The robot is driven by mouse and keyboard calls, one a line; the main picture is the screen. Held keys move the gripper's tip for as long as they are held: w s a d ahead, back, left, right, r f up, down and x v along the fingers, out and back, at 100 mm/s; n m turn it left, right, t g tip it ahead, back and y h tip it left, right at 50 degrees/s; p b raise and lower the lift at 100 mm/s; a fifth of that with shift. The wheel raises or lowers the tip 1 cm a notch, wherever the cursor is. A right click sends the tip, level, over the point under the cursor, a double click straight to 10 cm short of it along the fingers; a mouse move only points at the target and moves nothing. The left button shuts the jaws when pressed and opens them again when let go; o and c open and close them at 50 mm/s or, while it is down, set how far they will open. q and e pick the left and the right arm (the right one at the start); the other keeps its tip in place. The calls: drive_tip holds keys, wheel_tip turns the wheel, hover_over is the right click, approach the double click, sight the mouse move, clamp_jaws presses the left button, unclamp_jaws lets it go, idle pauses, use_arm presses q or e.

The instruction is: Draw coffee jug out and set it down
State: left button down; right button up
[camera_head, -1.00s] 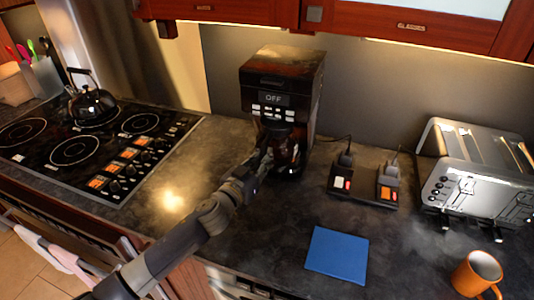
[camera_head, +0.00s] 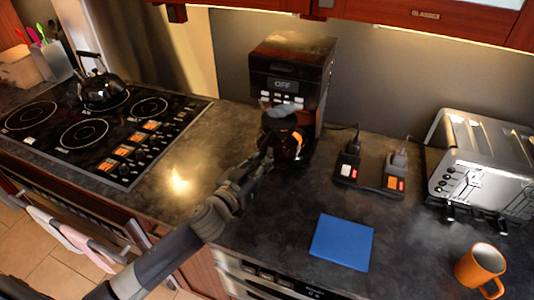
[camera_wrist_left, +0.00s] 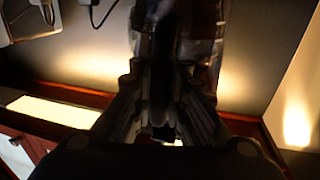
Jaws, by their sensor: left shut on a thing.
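The coffee machine (camera_head: 286,72) stands against the back wall, with "OFF" on its display. The dark coffee jug (camera_head: 288,140) is at its front, under the button panel, its dark lid showing and its body sticking out toward me. My left gripper (camera_head: 266,156) is shut on the jug's handle at its near left side. In the left wrist view the gripper (camera_wrist_left: 160,125) is dark and close to the lens, with a dark upright bar between its fingers. Whether the jug's base touches the counter I cannot tell. My right gripper is not in view.
A blue square mat (camera_head: 341,242) lies on the counter in front. A switch block with plugs (camera_head: 370,177), a toaster (camera_head: 480,165) and an orange mug (camera_head: 481,268) are to the right. A stove (camera_head: 95,130) with a kettle (camera_head: 103,88) is to the left.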

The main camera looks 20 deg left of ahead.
use_arm(q)
drive_tip(key=d+v, duration=0.2)
drive_tip(key=v, duration=0.7)
drive_tip(key=shift+s+a+r, duration=0.15)
drive_tip(key=shift+s+r, duration=0.05)
drive_tip(key=shift+r, duration=0.05)
idle(0.5)
